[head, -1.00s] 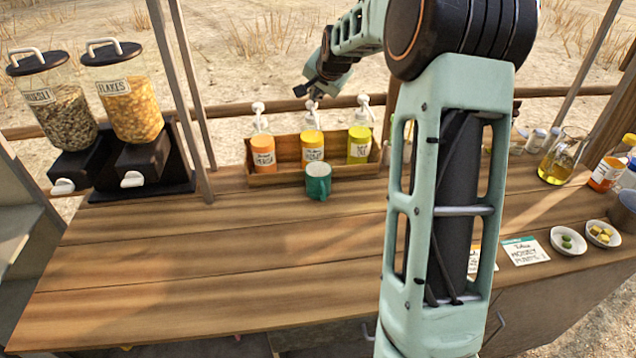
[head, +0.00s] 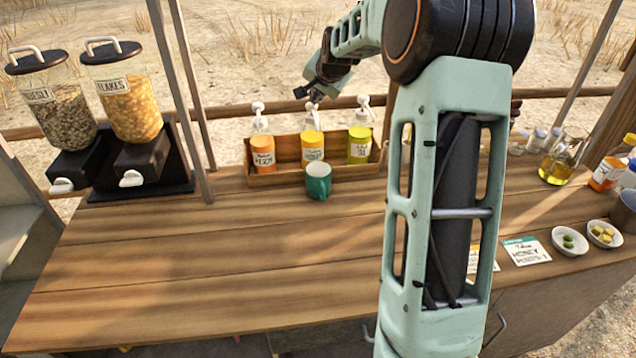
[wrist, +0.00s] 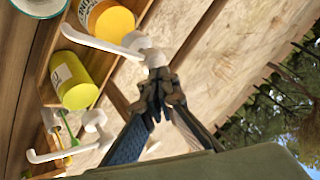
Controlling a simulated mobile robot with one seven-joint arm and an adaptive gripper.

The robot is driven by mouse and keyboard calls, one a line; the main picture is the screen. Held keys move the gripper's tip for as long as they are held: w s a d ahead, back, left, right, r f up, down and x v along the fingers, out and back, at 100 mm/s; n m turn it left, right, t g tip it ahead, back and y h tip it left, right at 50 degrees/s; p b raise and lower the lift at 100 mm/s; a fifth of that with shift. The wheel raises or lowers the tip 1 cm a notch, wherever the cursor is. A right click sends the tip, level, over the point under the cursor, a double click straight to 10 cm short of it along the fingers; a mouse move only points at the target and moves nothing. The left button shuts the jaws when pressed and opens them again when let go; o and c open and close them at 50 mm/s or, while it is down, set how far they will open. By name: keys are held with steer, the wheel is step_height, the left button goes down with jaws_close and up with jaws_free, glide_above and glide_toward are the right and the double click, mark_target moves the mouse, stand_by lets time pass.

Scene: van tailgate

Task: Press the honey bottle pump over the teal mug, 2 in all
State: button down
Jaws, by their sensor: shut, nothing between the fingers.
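The honey bottle (head: 312,147), yellow-orange with a white pump, stands in the middle of a wooden rack. The teal mug (head: 318,182) stands upright on the counter just in front of it. Its rim shows at the top left of the wrist view (wrist: 38,6). My gripper (head: 304,92) is shut and empty, right above the honey pump. In the wrist view, my fingertips (wrist: 158,84) are at the white pump head (wrist: 152,56), whose spout points toward the mug. I cannot tell whether they touch it or whether the pump is pressed down.
An orange bottle (head: 262,154) and a yellow-green bottle (head: 359,146), both with white pumps, flank the honey in the rack (head: 280,179). Cereal dispensers (head: 128,95) stand at the left. A card (head: 527,251) and small bowls (head: 569,241) lie right. The front counter is clear.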

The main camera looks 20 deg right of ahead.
mark_target(316, 107)
stand_by(0.3)
steer(key=shift+r+p, duration=1.85)
steer(key=shift+r, duration=1.3)
steer(key=shift+w, duration=0.1)
